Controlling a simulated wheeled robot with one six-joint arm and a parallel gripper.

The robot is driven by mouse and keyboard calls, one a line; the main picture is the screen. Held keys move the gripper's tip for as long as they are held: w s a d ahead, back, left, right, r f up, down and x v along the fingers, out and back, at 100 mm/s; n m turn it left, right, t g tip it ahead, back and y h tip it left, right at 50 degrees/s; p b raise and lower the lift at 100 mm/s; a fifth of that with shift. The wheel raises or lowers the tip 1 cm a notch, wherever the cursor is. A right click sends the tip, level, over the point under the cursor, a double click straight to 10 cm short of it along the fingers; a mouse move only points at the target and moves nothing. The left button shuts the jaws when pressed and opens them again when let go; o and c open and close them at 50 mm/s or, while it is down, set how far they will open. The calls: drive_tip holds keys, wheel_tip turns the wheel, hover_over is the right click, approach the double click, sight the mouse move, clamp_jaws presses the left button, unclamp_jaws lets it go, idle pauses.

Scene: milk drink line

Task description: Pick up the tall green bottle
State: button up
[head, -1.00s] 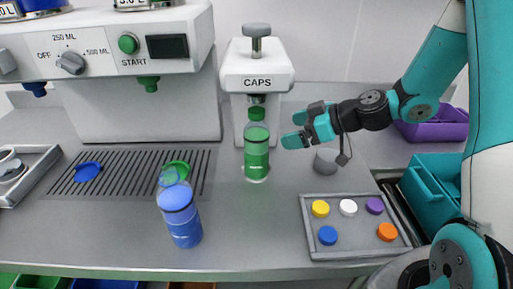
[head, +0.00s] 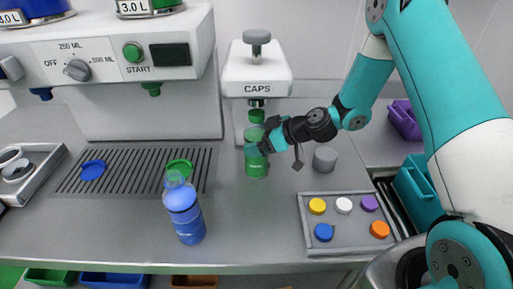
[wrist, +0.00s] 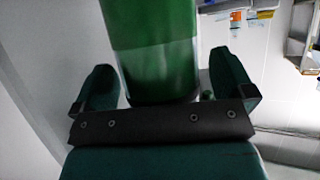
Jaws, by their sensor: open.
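The tall green bottle (head: 256,163) stands upright under the CAPS press, with a green cap on top. In the wrist view the bottle (wrist: 155,50) fills the middle and lies between my two fingers. My gripper (head: 258,140) is at the bottle's upper body, coming from the right, and hides part of it in the head view. In the wrist view my gripper (wrist: 160,85) is open, with a finger on either side of the bottle and a visible gap on the right. Whether the left finger touches is hard to tell.
The CAPS press (head: 256,75) stands just behind and above the bottle. A blue bottle (head: 185,212) stands at front left. A grey cylinder (head: 325,158) is right of the green bottle, and a cap tray (head: 318,238) is at front right. The counter between is clear.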

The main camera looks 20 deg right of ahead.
drive_tip(key=c, duration=1.2)
drive_tip(key=shift+c, duration=0.6)
drive_tip(key=shift+r, duration=0.2)
